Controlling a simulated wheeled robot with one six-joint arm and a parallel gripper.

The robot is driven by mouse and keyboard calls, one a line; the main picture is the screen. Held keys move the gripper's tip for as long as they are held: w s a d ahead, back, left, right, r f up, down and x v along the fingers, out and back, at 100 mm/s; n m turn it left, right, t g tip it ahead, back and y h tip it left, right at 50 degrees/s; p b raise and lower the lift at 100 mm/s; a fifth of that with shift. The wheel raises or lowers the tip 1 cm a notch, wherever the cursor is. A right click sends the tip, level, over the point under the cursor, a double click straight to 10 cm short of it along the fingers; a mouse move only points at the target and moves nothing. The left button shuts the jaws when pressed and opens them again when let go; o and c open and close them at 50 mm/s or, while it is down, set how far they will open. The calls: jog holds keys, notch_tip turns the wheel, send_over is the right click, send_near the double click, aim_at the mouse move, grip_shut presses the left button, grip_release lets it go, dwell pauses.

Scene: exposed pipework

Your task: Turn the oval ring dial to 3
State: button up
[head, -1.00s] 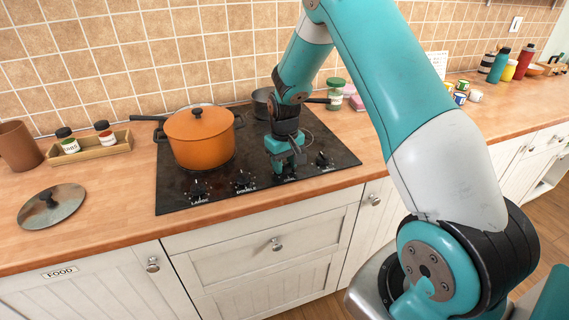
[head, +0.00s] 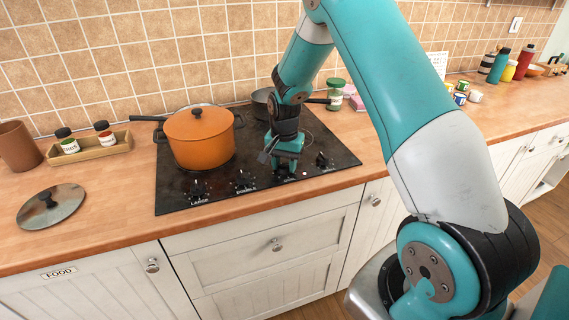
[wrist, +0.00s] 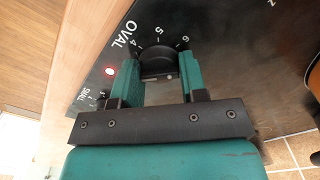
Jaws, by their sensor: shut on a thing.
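The oval ring dial (wrist: 157,62) is a black knob in the wrist view, beside the word OVAL and the numbers 4, 5 and 6. My gripper (wrist: 157,72) has one teal finger on each side of it and is shut on it. The dial's pointer and exact setting cannot be read clearly. A red light (wrist: 109,70) glows beside the OVAL label. In the head view my gripper (head: 284,174) is down at the front of the black cooktop (head: 215,196) and hides the dial.
An orange pot (head: 200,142) stands on the cooktop to the left of my gripper. A dark pan (head: 262,103) is behind my arm. Other knobs (head: 243,180) line the cooktop's front edge. A lid (head: 52,206) lies on the counter at left.

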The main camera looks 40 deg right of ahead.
aim_at(285, 164)
jog(key=shift+m, duration=0.6)
jog(key=o, duration=0.9)
jog(key=shift+r, duration=0.1)
notch_tip(285, 164, up, 17)
jog(key=shift+r+b, duration=0.15)
jog(key=shift+b, duration=0.8)
